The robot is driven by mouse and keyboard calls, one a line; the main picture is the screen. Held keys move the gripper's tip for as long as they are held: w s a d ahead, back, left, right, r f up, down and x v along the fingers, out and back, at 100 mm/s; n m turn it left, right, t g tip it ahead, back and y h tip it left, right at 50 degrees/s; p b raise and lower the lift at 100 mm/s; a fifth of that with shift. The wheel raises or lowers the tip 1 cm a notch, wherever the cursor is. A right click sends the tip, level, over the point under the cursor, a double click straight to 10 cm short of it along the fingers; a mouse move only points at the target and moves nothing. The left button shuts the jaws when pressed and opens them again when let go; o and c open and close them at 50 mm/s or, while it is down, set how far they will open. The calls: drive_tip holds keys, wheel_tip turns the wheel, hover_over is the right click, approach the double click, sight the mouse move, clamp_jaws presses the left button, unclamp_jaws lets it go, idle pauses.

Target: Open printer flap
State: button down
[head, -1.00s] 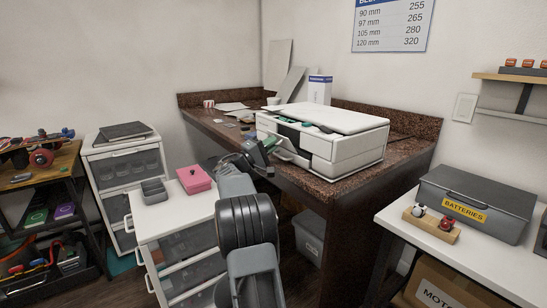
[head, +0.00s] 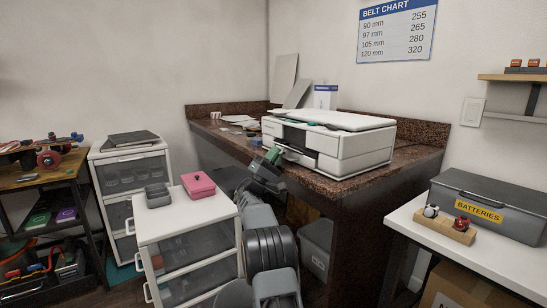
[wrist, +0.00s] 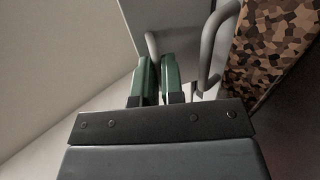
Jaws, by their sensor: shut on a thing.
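The white printer (head: 345,145) sits on the dark speckled counter. Dark openings show in its front face. In the wrist view the green fingers (wrist: 158,78) are close together at a curved grey handle (wrist: 212,45). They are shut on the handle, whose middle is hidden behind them. A pale panel (wrist: 182,22) lies beyond the fingers.
The speckled counter (head: 370,182) has its front edge just below the printer. A white drawer unit (head: 180,225) with a pink box (head: 199,185) stands left of my arm. A white table (head: 475,237) with a grey battery case (head: 490,203) is at the right.

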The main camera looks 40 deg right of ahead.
drive_tip(key=shift+d+f, duration=0.1)
drive_tip(key=c, duration=1.5)
unclamp_jaws()
drive_tip(key=shift+s+d, duration=0.1)
drive_tip(key=shift+o, duration=1.2)
drive_tip(key=shift+a, duration=0.2)
drive_tip(key=p+v, duration=0.2)
drive_tip(key=v, duration=1.1)
drive_tip(key=shift+a+f, duration=0.25)
drive_tip(key=shift+r, duration=0.1)
